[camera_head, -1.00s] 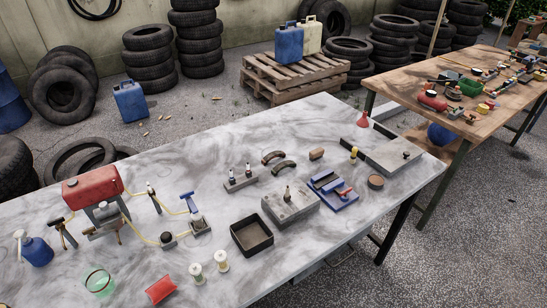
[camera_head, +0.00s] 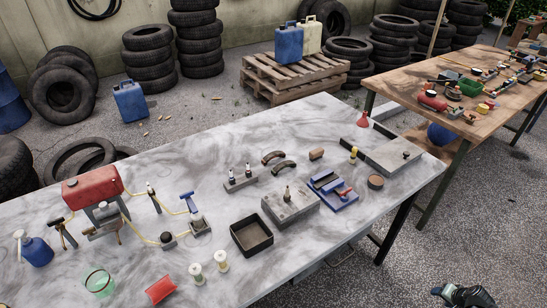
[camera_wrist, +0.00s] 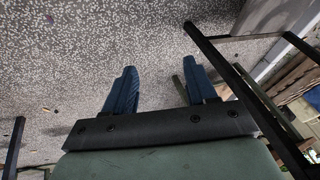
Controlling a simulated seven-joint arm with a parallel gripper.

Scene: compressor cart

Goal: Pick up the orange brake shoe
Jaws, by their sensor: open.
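Two curved pieces shaped like brake shoes lie on the grey marble-look table (camera_head: 200,210), near its middle in the head view. The back one (camera_head: 273,157) looks dark brownish and the front one (camera_head: 284,167) dark grey; neither shows a clear orange at this size. My gripper (camera_head: 442,291) is at the bottom right of the head view, over the floor beyond the table's front edge and well away from both curved pieces. In the wrist view my gripper (camera_wrist: 160,68) has its two blue fingers spread apart with nothing between them. No brake shoe shows there.
Near the curved pieces stand a small block with two posts (camera_head: 241,180), a grey metal block (camera_head: 290,205), a blue tray (camera_head: 334,190) and a brown block (camera_head: 316,154). A dark open box (camera_head: 251,237) is nearer the front edge. Table legs (camera_wrist: 236,80) cross the wrist view.

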